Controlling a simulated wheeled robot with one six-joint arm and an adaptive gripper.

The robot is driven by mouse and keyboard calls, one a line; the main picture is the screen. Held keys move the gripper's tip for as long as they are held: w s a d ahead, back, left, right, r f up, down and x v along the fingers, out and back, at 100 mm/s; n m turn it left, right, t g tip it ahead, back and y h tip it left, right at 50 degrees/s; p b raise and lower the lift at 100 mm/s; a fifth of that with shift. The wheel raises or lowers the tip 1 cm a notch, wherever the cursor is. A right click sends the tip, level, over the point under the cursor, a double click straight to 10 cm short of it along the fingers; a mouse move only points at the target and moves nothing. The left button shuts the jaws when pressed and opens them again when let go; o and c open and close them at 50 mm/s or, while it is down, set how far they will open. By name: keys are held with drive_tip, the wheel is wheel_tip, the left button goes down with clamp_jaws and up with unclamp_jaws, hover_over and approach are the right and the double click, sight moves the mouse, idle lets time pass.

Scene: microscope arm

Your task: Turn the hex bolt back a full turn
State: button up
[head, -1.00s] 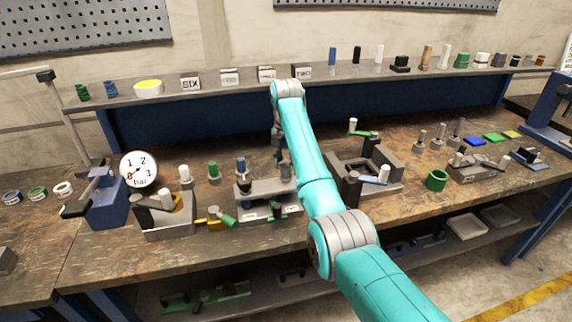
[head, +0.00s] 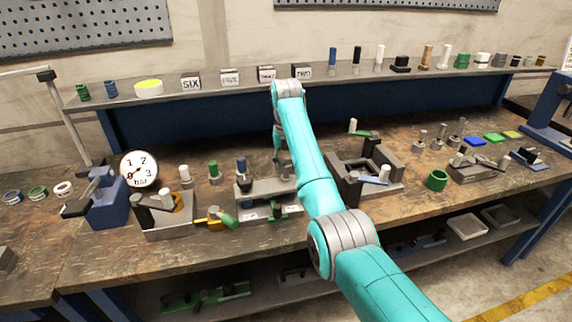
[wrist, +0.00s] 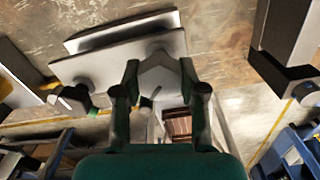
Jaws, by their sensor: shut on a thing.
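The grey hex bolt (wrist: 158,84) shows in the wrist view between the two dark green fingers of my gripper (wrist: 160,66), which are shut on its sides. Behind it in that view is a grey stepped plate (wrist: 100,62). In the head view my gripper (head: 282,158) points down at the right part of a grey fixture (head: 262,187) at the middle of the bench. The bolt is hard to make out there, hidden around the gripper and arm. The bolt's threads are hidden in both views.
A grey frame fixture with a blue-handled lever (head: 372,181) stands close to the right of my arm. A dial gauge (head: 139,169) and a blue vise (head: 106,204) are at the left. A shelf (head: 210,87) with small parts runs behind. A green ring (head: 437,180) sits farther right.

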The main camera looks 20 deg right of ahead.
drive_tip(key=shift+s+f, duration=0.1)
drive_tip(key=shift+f, duration=0.15)
idle(0.3)
drive_tip(key=o, duration=1.1)
drive_tip(key=shift+c, duration=0.2)
drive_tip(key=shift+o, duration=0.5)
drive_tip(key=shift+r, duration=0.1)
